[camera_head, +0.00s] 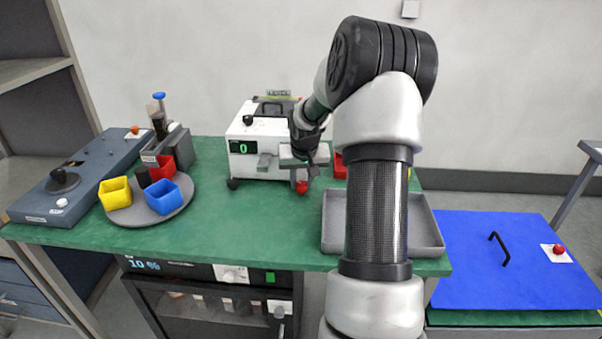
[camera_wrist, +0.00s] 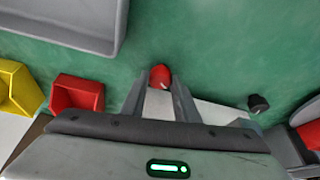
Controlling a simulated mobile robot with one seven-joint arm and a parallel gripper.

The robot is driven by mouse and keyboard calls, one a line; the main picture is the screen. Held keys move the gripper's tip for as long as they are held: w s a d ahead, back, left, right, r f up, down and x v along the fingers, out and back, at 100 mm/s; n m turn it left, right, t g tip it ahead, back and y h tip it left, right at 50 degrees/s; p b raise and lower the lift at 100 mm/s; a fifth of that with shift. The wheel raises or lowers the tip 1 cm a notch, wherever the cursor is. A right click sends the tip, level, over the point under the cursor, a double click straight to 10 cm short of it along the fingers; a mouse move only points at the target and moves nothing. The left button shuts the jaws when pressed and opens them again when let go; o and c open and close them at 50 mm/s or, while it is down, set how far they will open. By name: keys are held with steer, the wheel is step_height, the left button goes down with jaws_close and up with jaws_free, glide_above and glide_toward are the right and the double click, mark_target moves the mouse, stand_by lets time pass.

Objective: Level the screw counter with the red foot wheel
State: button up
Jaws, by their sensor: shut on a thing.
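The screw counter (camera_head: 243,165) is a white box on the green bench, with a green display reading 0. A small yellow-green level (camera_head: 278,97) sits on its top; its bubble is too small to read. The red foot wheel (camera_head: 302,188) is under the counter's front right corner, and it also shows in the wrist view (camera_wrist: 160,74). My gripper (camera_head: 301,174) reaches down in front of that corner. In the wrist view my gripper (camera_wrist: 160,86) has its fingers on either side of the red wheel, shut on it. A black foot (camera_wrist: 258,103) stands apart from the fingers.
A grey tray (camera_head: 333,245) lies right of the counter, partly behind my arm. A red bin (camera_wrist: 77,95) and a yellow bin (camera_wrist: 14,92) stand near it. A round plate (camera_head: 185,200) with coloured cups is at left, beside a blue-grey unit (camera_head: 90,170). The front middle bench is clear.

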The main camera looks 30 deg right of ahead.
steer(key=shift+d+r+n+y+p, duration=0.15)
steer(key=shift+n+y+p, duration=0.25)
steer(key=shift+n+p, duration=0.9)
steer(key=o, duration=1.1)
steer(key=shift+c, duration=0.2)
steer(key=p+v, duration=0.2)
steer(key=v, duration=1.5)
steer(key=shift+s, duration=0.4)
steer(key=shift+d, duration=0.1)
